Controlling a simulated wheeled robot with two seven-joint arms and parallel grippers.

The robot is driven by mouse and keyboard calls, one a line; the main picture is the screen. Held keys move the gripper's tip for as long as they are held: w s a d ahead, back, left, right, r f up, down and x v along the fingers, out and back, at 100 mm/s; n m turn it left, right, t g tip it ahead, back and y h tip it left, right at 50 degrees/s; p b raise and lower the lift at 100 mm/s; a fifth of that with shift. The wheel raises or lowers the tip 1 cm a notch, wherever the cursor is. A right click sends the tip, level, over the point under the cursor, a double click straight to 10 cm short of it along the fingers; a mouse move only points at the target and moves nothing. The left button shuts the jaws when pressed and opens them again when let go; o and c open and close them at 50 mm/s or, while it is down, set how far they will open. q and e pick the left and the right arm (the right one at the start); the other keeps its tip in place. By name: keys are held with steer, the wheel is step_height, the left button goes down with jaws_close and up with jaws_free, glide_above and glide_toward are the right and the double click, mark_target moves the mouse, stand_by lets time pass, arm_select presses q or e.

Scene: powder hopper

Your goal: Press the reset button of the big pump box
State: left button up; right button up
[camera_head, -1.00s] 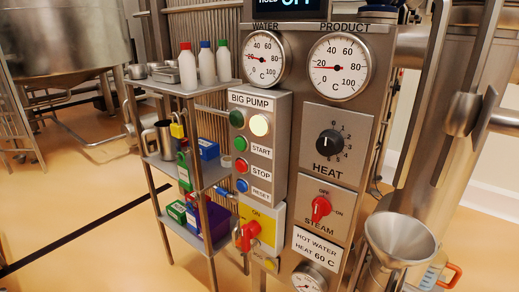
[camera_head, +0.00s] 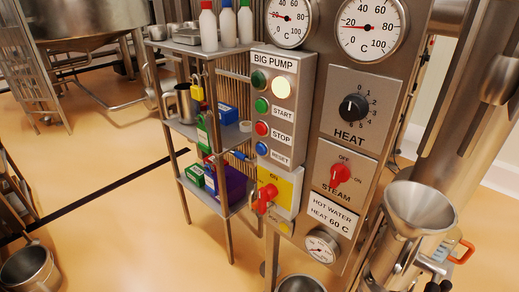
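The big pump box (camera_head: 283,117) is a grey panel box in the middle of the view, labelled BIG PUMP. Its blue reset button (camera_head: 262,149) is the lowest button, left of the RESET label. Above it are the red stop button (camera_head: 262,129) and the green start button (camera_head: 262,105). At the top are a dark green lamp (camera_head: 260,81) and a lit pale yellow lamp (camera_head: 281,88). Nothing covers the reset button. Neither of my grippers is in view.
A yellow switch plate with a red handle (camera_head: 265,197) is below the box. The heat knob (camera_head: 353,108) and red steam knob (camera_head: 341,175) are to the right. A metal funnel (camera_head: 420,207) stands at lower right. A shelf with bottles (camera_head: 208,28) is at left.

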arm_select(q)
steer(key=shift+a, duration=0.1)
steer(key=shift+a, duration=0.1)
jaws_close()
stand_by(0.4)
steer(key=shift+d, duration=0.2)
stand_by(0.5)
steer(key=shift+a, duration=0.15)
